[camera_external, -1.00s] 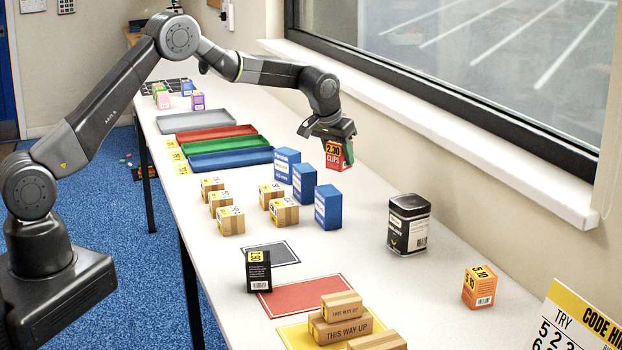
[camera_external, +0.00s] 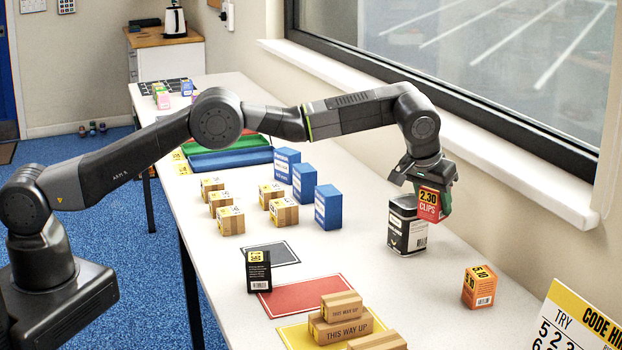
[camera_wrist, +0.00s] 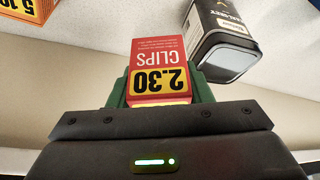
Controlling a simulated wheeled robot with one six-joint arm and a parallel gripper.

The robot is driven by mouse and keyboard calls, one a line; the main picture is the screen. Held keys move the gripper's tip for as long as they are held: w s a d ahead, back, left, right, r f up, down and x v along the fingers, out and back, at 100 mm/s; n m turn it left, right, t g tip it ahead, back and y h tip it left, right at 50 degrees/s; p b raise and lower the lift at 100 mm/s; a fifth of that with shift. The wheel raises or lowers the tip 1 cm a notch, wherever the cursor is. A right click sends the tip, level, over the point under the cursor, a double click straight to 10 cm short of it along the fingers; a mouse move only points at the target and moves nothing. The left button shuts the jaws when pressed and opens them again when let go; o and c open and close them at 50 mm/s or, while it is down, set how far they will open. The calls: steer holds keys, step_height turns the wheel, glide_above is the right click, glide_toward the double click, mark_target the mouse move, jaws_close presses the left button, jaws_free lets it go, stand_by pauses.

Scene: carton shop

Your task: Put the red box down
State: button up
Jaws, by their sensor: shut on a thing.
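The red box (camera_external: 430,204), labelled CLIPS 2.30, is held in my gripper (camera_external: 432,198), up in the air above the table. In the external view it overlaps the upper right of the black tin (camera_external: 408,232); I cannot tell whether they touch there. In the wrist view the red box (camera_wrist: 159,70) sits between the green fingers of my gripper (camera_wrist: 160,88), apart from the tin (camera_wrist: 226,38) to its right. The gripper is shut on the red box. The lower faces of the box are partly hidden.
An orange box (camera_external: 479,287) stands at the right of the white table (camera_external: 400,290). A red mat (camera_external: 305,297), a grey mat (camera_external: 270,254) and a yellow mat with cartons lie to the left. A black box (camera_external: 258,271) and blue boxes (camera_external: 328,208) stand near.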

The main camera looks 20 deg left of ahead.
mark_target(433, 222)
steer(key=shift+m, duration=0.3)
steer(key=f, duration=0.4)
steer(key=s+d+f, duration=0.1)
steer(key=shift+s+f+p, duration=0.1)
steer(key=shift+f+p, duration=0.2)
steer(key=shift+f, duration=0.1)
steer(key=shift+f+p, duration=0.6)
steer(key=shift+f, duration=2.2)
steer(key=o, duration=0.6)
steer(key=shift+f, duration=0.2)
steer(key=o, duration=0.4)
steer(key=shift+r, duration=0.15)
